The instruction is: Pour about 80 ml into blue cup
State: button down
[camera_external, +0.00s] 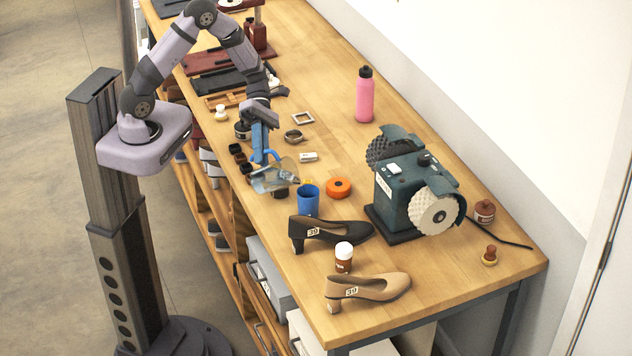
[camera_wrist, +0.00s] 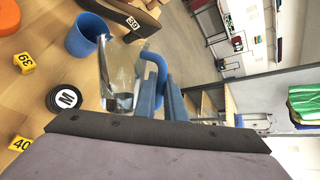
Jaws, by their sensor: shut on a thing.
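The blue cup (camera_external: 308,203) stands upright on the bench beside the black shoe; it also shows at the upper left of the wrist view (camera_wrist: 80,40). A clear jug (camera_external: 268,181) with a blue handle hangs from my gripper (camera_external: 260,152), tilted with its mouth toward the cup. In the wrist view the blue fingers (camera_wrist: 162,98) are shut on the handle, and the jug (camera_wrist: 122,72) partly overlaps the cup's edge. Pale liquid seems to show in the jug. No stream is clearly visible, and the cup's contents cannot be made out.
An orange roll (camera_external: 338,188) sits right of the cup. A black shoe (camera_external: 345,231), brown bottle (camera_external: 344,262) and tan shoe (camera_external: 372,289) stand in front. A green grinder (camera_external: 405,190) stands to the right, a pink bottle (camera_external: 364,98) behind. Small dark jars line the left edge.

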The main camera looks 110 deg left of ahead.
jog(key=shift+w+r+n+g+p, duration=0.35)
jog(key=shift+r+p, duration=0.2)
jog(key=shift+p, duration=0.85)
jog(key=f+b, duration=0.1)
jog(key=b, duration=0.2)
jog(key=s+f+m+t+b, duration=0.1)
jog(key=f+b, duration=0.1)
jog(key=b, duration=0.1)
jog(key=shift+s, duration=0.2)
jog(key=shift+s+f+m+t+b, duration=0.25)
jog(key=shift+f+m+t+b, duration=0.05)
jog(key=shift+m+t+b, duration=0.1)
jog(key=shift+r, duration=0.2)
jog(key=f+b, duration=0.1)
jog(key=s+f+m+t+b, duration=0.1)
jog(key=shift+s+d+f+b, duration=0.1)
jog(key=shift+s+f+b, duration=0.05)
jog(key=shift+b, duration=0.15)
jog(key=shift+s+d+f+m+t+h+b, duration=0.1)
jog(key=shift+s+f+m+t+h+b, duration=0.35)
jog(key=shift+s+b, duration=0.3)
jog(key=shift+s+f, duration=0.1)
dwell(0.6)
